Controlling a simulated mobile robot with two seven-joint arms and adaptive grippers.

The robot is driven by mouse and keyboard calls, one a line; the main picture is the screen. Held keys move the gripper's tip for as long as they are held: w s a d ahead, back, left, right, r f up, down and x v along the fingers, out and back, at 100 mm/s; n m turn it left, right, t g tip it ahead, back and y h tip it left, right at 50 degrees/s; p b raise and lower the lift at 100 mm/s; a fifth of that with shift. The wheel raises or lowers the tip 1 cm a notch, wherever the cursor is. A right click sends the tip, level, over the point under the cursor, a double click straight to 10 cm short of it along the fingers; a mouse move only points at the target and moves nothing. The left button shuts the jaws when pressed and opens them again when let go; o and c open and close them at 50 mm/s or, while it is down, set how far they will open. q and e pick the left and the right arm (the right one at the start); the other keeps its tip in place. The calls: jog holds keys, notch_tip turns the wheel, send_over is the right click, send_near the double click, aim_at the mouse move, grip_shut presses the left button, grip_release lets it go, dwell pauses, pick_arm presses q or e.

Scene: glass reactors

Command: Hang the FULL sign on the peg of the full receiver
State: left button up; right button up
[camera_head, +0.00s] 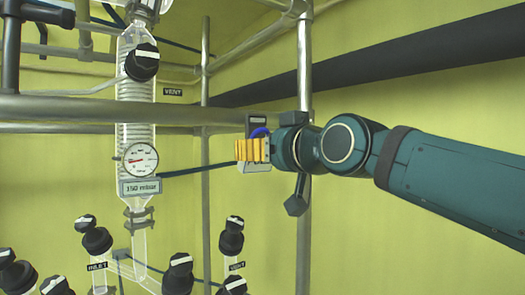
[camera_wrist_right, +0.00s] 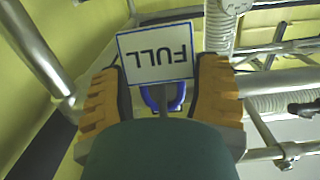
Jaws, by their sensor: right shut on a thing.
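My right gripper (camera_head: 250,150) reaches in from the right in the head view, in front of the steel rails. In the right wrist view, the gripper (camera_wrist_right: 162,82) is shut on the FULL sign (camera_wrist_right: 155,52), a white plate with a dark border. The lettering is upside down there. A blue part (camera_wrist_right: 153,97) shows below the plate between the orange fingers, and a bit of blue shows at the gripper in the head view. I cannot pick out the full receiver or its peg in either view. My left gripper is not in view.
A glass column (camera_head: 135,105) with a pressure gauge (camera_head: 140,160) and a 150 mbar label (camera_head: 140,187) stands left of the gripper. A thick horizontal rail (camera_head: 60,108) and an upright post (camera_head: 304,75) are close by. Black-knobbed valves (camera_head: 97,240) fill the lower left.

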jog(key=shift+f+b, duration=0.35)
jog(key=shift+f, duration=0.1)
dwell(0.6)
jog(key=o, duration=1.2)
jog(key=shift+c, duration=0.2)
jog(key=shift+s+d, duration=0.1)
jog(key=b+v, duration=0.3)
jog(key=v, duration=0.3)
jog(key=shift+s+d, duration=0.2)
jog(key=shift+s, duration=0.15)
dwell(0.5)
dwell(0.3)
jog(key=b+v, duration=0.3)
jog(key=v, duration=0.8)
dwell(0.7)
